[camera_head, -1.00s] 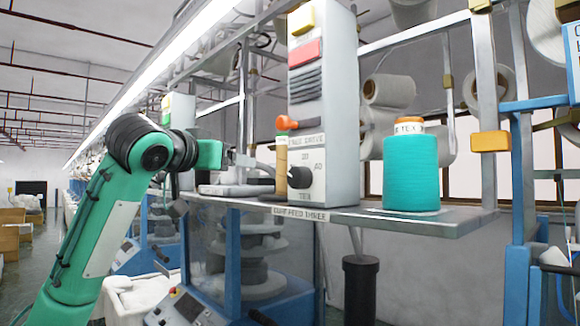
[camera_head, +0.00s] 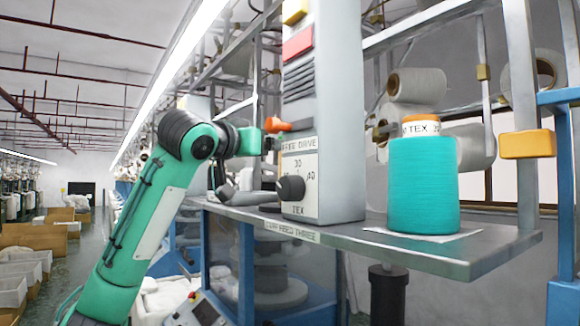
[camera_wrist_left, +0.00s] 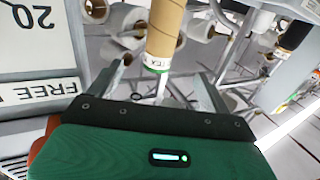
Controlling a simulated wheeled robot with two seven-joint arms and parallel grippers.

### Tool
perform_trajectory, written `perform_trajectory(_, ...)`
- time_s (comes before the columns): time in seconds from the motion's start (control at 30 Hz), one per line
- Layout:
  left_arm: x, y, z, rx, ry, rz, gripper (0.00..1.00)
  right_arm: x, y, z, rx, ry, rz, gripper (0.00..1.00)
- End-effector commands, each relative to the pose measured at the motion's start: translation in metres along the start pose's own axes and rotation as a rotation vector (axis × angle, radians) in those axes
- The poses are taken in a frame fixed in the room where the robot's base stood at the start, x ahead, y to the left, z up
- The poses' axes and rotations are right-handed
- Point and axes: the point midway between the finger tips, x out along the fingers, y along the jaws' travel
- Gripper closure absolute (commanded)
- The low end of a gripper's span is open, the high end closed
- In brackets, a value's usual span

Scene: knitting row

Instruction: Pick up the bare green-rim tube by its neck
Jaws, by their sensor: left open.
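The bare tube (camera_wrist_left: 165,28) is brown cardboard with a white TEX label and a thin green rim at its end. In the left wrist view it comes down from the top edge, and its rim end lies between the fingers of my left gripper (camera_wrist_left: 162,84). The fingers are open, with a gap on each side of the tube; I cannot tell how deep it sits between them. In the head view my left gripper (camera_head: 268,144) reaches the left side of the grey drive box (camera_head: 327,110), and the tube is hidden there. My right gripper is not in view.
A teal yarn cone (camera_head: 423,185) with an orange top stands on the grey shelf (camera_head: 400,254), right of the box. An orange lever (camera_head: 278,125) sticks out left of the box, close above the gripper. A black dial (camera_head: 291,188) projects from its front.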

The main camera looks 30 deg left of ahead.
Motion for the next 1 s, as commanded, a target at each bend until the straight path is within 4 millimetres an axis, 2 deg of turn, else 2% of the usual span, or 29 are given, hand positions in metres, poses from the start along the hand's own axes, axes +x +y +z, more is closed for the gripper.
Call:
perform_trajectory(0.1, 0.021, 0.000, -0.002, 0.000, -0.003, 0.000, 0.19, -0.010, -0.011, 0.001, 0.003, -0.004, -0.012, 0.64)
perform_trajectory(0.2, 0.031, 0.001, -0.001, 0.001, -0.002, 0.001, 0.19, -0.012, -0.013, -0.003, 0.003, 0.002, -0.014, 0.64)
perform_trajectory(0.43, 0.048, -0.001, -0.001, 0.001, -0.004, -0.001, 0.19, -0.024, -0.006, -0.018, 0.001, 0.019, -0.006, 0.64)
perform_trajectory(0.7, 0.082, -0.001, 0.001, 0.001, -0.002, 0.000, 0.19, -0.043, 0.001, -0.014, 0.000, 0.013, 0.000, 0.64)
perform_trajectory(1.0, 0.086, -0.001, 0.004, 0.001, 0.000, 0.000, 0.19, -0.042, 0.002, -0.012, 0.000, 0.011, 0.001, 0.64)
